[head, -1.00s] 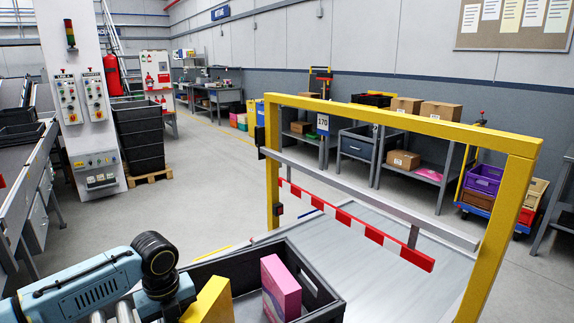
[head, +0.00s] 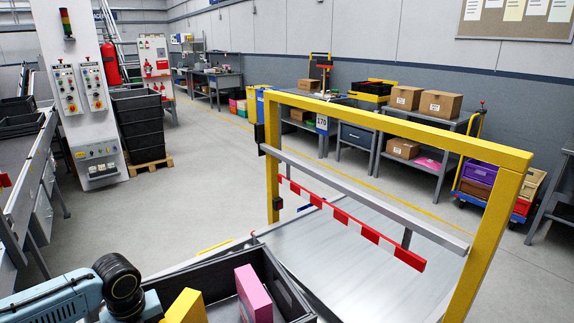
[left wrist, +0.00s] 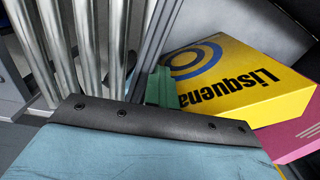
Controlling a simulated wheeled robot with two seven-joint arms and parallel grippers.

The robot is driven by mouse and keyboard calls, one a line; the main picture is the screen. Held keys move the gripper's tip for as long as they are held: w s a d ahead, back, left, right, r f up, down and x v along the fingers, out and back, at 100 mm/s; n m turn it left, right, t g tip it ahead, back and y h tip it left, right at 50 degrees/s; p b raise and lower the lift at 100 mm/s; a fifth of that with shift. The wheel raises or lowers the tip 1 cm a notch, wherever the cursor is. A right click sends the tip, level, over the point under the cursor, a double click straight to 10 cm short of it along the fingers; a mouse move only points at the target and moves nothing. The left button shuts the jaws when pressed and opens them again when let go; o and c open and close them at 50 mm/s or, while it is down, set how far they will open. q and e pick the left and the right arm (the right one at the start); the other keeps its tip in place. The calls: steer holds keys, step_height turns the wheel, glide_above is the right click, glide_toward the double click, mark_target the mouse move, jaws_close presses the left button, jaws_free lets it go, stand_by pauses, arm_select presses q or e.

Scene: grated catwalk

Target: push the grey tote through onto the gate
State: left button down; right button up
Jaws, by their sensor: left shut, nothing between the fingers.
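The grey tote (head: 290,287) is at the bottom of the head view, cut off by the lower edge. It holds a pink box (head: 254,294) and a yellow box (head: 186,306). The yellow box with "Lisquena" print shows large in the left wrist view (left wrist: 235,85). The gate (head: 400,119) is a yellow frame beyond the tote, with a red-and-white striped bar (head: 350,222) across it and a metal deck (head: 375,275) beneath. My left gripper (left wrist: 160,88) is shut and empty, only partly visible near the yellow box. Whether it touches the tote is unclear. My right gripper is out of view.
Metal rollers (left wrist: 75,45) lie left of the gripper in the left wrist view. A white control pillar (head: 85,100) and stacked black crates (head: 138,125) stand at the left. Shelves with cardboard boxes (head: 443,104) line the back. The grey floor between is open.

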arm_select(q)
steer(key=s+a+f+p, duration=0.1)
steer(key=s+a+p, duration=0.5)
steer(key=s+a, duration=0.1)
steer(key=shift+s+a+f, duration=0.15)
steer(key=shift+s+a, duration=0.15)
steer(key=shift+a, duration=0.35)
stand_by(1.1)
step_height(320, 180, up, 8)
steer(key=p, duration=0.8)
steer(key=shift+w+a+r, duration=0.2)
steer(key=shift+w+a, duration=0.05)
steer(key=shift+w, duration=0.05)
